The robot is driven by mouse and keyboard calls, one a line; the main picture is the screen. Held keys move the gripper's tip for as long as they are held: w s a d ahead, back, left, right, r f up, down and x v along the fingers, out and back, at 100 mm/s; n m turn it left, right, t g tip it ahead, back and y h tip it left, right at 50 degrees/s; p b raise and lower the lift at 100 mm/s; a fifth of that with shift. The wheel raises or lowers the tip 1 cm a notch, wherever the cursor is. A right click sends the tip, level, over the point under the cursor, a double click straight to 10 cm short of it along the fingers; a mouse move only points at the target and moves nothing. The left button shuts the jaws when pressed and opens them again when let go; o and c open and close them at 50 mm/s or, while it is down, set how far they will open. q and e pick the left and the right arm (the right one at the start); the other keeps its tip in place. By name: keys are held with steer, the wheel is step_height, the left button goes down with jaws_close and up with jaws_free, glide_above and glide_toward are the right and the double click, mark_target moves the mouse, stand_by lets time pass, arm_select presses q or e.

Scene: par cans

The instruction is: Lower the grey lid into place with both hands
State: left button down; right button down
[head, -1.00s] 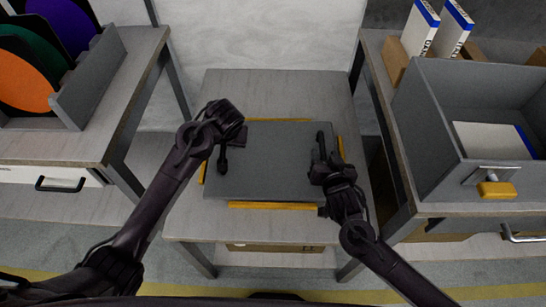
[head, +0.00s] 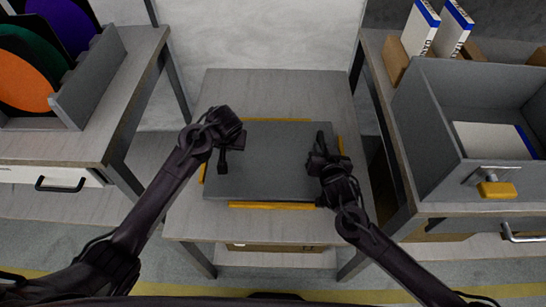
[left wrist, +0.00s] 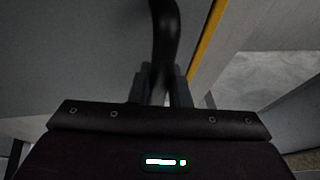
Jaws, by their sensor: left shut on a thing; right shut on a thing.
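The grey lid (head: 265,165) is a flat panel over the middle table, with yellow strips (head: 272,205) showing along its edges. In the head view my left gripper (head: 224,160) is at the lid's left side and my right gripper (head: 322,150) at its right side. In the left wrist view the left gripper's fingers (left wrist: 165,85) are shut on a dark curved handle (left wrist: 166,35) on the lid (left wrist: 80,50). My right gripper is shut on the dark handle at the right. The arms partly hide both handles. I cannot tell whether the lid touches what is under it.
The middle table (head: 275,90) has bare wood behind and in front of the lid. A left bench (head: 90,145) holds coloured discs in a grey rack (head: 90,80). At the right stands a grey bin (head: 430,130) with a yellow-gripped handle (head: 495,189).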

arm_select(q)
steer(key=shift+r, duration=0.15)
arm_select(e)
steer(key=shift+r, duration=0.2)
